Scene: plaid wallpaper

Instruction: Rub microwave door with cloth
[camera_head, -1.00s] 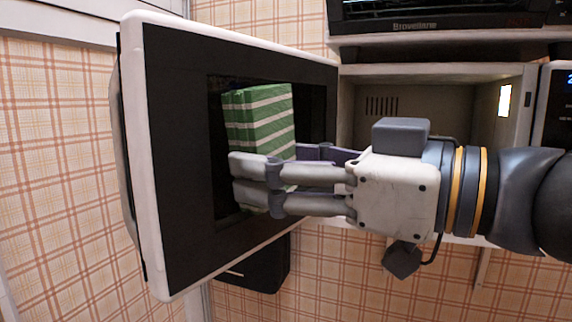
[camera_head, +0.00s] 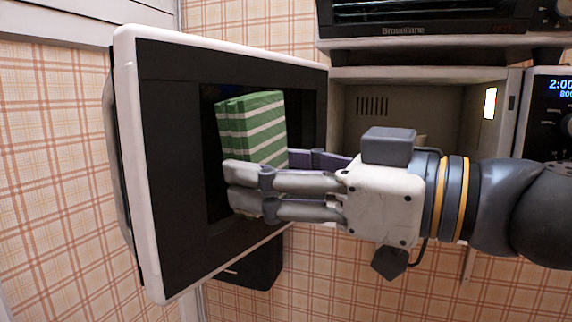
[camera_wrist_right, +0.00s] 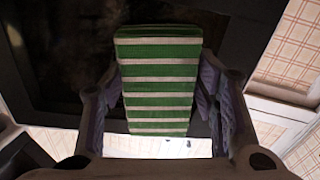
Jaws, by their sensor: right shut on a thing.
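The microwave door (camera_head: 178,200) stands open in the head view, its dark inner face with a white rim toward me. The cloth (camera_head: 252,125) is green with white stripes, a folded block in front of the door's window. My right gripper (camera_head: 247,188) comes in from the right and is shut on the cloth's lower part. In the right wrist view the cloth (camera_wrist_right: 158,85) sits between the two fingers, with the dark door behind it. I cannot tell whether the cloth touches the door. My left gripper is not in view.
The open microwave cavity (camera_head: 385,120) with a lit lamp is behind my right wrist. Its control panel (camera_head: 550,115) is at the right edge. A black toaster oven (camera_head: 410,22) stands on a shelf above. A dark box-like thing (camera_head: 250,265) is below the door.

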